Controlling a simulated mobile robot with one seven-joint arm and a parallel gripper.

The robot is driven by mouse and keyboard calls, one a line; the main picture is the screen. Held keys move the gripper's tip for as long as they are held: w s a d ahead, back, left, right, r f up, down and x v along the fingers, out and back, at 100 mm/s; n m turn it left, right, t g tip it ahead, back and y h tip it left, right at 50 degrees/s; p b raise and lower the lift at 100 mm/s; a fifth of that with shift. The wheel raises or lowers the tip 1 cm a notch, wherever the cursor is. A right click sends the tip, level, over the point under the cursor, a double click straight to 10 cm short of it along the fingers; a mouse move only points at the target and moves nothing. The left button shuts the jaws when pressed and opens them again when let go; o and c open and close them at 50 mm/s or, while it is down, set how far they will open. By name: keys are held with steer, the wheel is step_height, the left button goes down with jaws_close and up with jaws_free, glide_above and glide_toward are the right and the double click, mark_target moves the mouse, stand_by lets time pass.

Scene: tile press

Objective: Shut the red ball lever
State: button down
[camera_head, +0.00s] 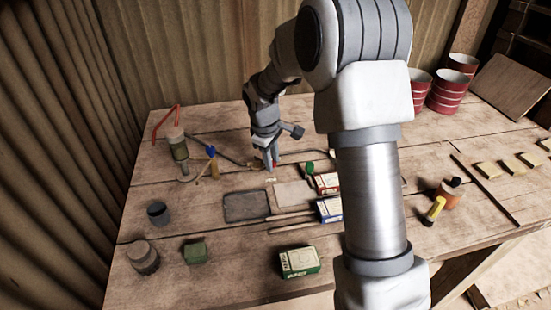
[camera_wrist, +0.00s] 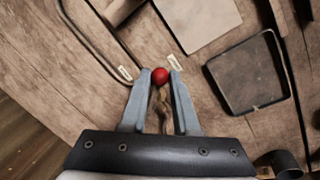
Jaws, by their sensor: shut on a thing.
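The red ball lever shows in the wrist view as a glossy red ball (camera_wrist: 160,75) between the tips of my gripper (camera_wrist: 160,82). The gripper is shut on the ball, one finger on each side. A tan rod-like part runs behind the ball between the fingers; its lower end is hidden by the gripper body. In the head view my gripper (camera_head: 270,163) reaches down to the far middle of the table, and only a small bit of red shows by the fingers. Whether the lever is open or shut cannot be told.
A dark tray (camera_head: 228,216) and a pale flat plate (camera_head: 288,192) lie nearer on the wooden table. A blue-handled valve (camera_head: 211,151) stands left, a green-handled one (camera_head: 309,168) right. Small boxes, including a green one (camera_head: 299,262), and a dark cup (camera_head: 158,214) stand in front.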

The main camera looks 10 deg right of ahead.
steer(key=a+m, duration=0.1)
steer(key=m, duration=0.1)
steer(key=s+a+m, duration=0.1)
steer(key=m, duration=0.1)
steer(key=shift+a+g+h, duration=0.2)
steer(key=shift+g+h, duration=0.1)
steer(key=shift+a+m+g, duration=0.15)
steer(key=shift+a+m, duration=0.25)
steer(key=shift+m, duration=0.45)
steer(key=shift+a+m+g, duration=0.15)
steer(key=shift+a+m, duration=0.25)
steer(key=shift+m, duration=0.45)
steer(key=c, duration=0.7)
jaws_free()
steer(key=a+r, duration=0.1)
steer(key=r, duration=0.4)
steer(key=a+r+p, duration=0.1)
steer(key=r, duration=0.5)
steer(key=a+r+p, duration=0.1)
steer(key=r, duration=0.5)
steer(key=shift+s+a, duration=0.15)
steer(key=shift+s, duration=0.15)
steer(key=shift+r, duration=0.15)
